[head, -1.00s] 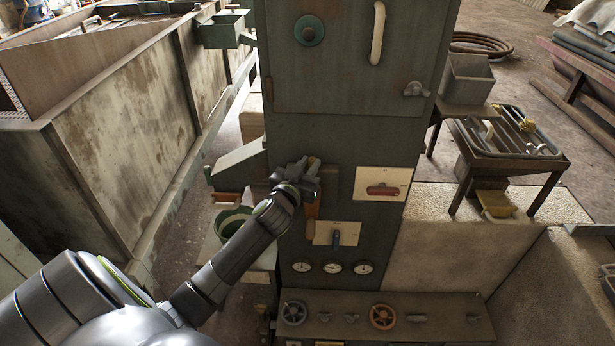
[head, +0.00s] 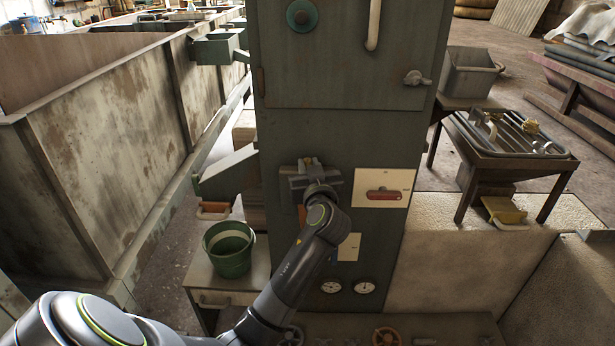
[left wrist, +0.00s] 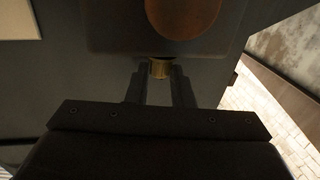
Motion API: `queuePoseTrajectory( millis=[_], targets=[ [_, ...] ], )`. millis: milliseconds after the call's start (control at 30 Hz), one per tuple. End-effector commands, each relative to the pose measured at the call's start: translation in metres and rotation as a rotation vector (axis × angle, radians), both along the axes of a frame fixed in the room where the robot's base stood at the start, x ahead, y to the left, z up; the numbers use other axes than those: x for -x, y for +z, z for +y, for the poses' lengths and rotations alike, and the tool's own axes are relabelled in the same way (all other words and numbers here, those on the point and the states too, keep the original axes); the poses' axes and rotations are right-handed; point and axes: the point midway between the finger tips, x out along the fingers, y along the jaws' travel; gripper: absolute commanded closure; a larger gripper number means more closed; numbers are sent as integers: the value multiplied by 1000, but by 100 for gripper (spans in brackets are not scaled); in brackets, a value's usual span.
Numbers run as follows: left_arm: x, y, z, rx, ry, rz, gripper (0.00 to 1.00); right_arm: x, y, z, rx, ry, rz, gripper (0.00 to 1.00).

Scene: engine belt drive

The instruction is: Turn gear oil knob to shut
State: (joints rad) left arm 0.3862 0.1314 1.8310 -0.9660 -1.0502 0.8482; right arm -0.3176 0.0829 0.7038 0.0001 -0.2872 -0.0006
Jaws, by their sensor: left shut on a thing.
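My left gripper (head: 309,170) is up against the front of the dark green cabinet (head: 350,130), left of the red-handled switch plate. In the left wrist view its two fingers (left wrist: 160,84) are shut on a small brass-coloured knob (left wrist: 160,68) on the dark panel. I take this as the gear oil knob; no label on it can be read. In the head view the gripper and wrist hide the knob. A reddish-brown round part (left wrist: 183,15) is beside the knob in the wrist view. My right gripper is not in view.
A red handle (head: 383,193) on a cream plate is to the right of my gripper. My forearm partly covers a lower cream plate (head: 349,247). Dial gauges (head: 365,288) are below. A green bucket (head: 230,250) stands at the left on a low table.

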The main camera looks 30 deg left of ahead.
Motion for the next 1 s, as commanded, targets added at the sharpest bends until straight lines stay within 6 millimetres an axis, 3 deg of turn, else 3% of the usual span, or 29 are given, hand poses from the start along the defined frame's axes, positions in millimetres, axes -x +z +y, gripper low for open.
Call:
queuePoseTrajectory(
  millis=[667, 700, 767, 1000],
  targets=[
    [-1, 0, -1, 0, 68, 2, 100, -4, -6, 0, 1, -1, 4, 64],
    [-1, 0, -1, 0, 68, 2, 78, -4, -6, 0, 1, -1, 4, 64],
    [-2, 0, -1, 0, 68, 2, 70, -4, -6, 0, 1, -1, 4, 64],
    [-1, 0, -1, 0, 68, 1, 70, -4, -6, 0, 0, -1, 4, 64]
  ],
)
